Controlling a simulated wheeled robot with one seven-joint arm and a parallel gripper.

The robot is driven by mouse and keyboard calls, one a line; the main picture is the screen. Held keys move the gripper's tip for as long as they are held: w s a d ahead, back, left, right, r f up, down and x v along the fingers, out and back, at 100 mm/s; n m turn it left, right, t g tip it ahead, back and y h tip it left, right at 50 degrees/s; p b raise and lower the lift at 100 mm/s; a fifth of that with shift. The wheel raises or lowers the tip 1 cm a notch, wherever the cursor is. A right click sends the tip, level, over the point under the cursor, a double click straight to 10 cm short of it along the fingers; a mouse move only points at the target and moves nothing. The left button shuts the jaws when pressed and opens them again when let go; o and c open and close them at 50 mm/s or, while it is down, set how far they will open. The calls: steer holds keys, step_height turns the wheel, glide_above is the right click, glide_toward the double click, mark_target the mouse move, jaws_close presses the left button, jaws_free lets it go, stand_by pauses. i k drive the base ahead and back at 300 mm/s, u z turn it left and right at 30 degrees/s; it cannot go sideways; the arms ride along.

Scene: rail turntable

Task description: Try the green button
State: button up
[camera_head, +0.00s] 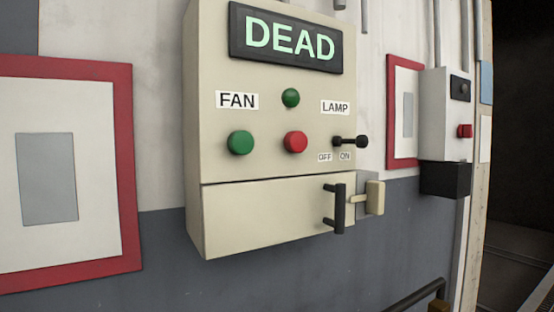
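A cream control box (220,80) is fixed to the wall in the middle of the head view. The round green button (240,143) stands out from its face at the left, below the FAN label (237,100). A red button (295,142) is to its right. A smaller dark green dome (291,97) sits above the red button; I cannot tell whether it is a lamp or a button. The lit display (289,38) at the top reads DEAD. My gripper is not in view, and nothing covers the green button.
A LAMP lever (350,141) lies level above OFF and ON labels. The lower cover (265,217) has a black handle (339,208) and a latch (374,197) sticking out. A smaller box (459,115) with a red knob is at the right. A dark rail (415,296) runs low right.

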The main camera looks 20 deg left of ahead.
mark_target(240, 142)
steer(key=u, duration=0.7)
steer(key=k, duration=0.35)
steer(key=u, duration=0.65)
